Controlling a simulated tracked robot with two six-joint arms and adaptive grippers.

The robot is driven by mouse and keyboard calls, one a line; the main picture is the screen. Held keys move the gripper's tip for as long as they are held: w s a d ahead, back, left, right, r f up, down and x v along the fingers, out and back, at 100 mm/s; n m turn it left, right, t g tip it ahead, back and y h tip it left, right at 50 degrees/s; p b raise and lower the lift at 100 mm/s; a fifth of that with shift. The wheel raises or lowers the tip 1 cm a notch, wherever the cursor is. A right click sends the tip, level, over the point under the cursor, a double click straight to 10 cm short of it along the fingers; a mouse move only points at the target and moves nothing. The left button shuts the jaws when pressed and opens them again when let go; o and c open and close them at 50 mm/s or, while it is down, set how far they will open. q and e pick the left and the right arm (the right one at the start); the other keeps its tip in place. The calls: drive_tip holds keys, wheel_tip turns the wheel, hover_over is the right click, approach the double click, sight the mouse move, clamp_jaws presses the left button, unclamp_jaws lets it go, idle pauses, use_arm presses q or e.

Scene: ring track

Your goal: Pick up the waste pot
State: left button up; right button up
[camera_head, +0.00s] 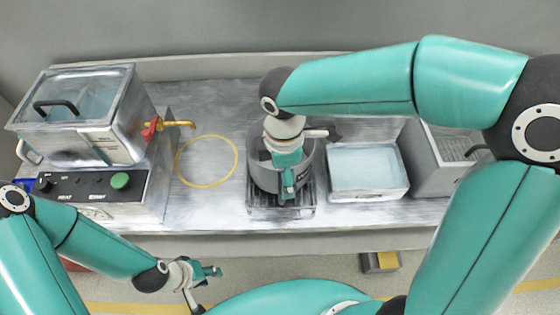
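A dark grey round pot (262,176), which I take to be the waste pot, stands on a slatted metal stand (266,206) in the middle of the bench. My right gripper (288,188) reaches down from above over the pot's right front side and hides part of its opening and wall. Whether its fingers touch or close on the pot cannot be told. My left gripper (203,284) is low in front of the bench, well away from the pot. Its fingers are spread and hold nothing.
A lidded glass-topped tank (128,120) with a yellow tap (180,124) stands left, above a control box (140,205) with a green button. A yellow ring (236,158) marks clear bench. Right of the pot are a water-filled tray (405,180) and a metal box (428,180).

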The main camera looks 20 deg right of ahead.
sight(280, 181)
drive_tip(key=shift+w+a+f, duration=0.1)
drive_tip(key=shift+w+f, duration=0.05)
drive_tip(key=shift+f, duration=1.15)
drive_tip(key=shift+w+a+f, duration=0.1)
drive_tip(key=shift+f, duration=1.2)
clamp_jaws()
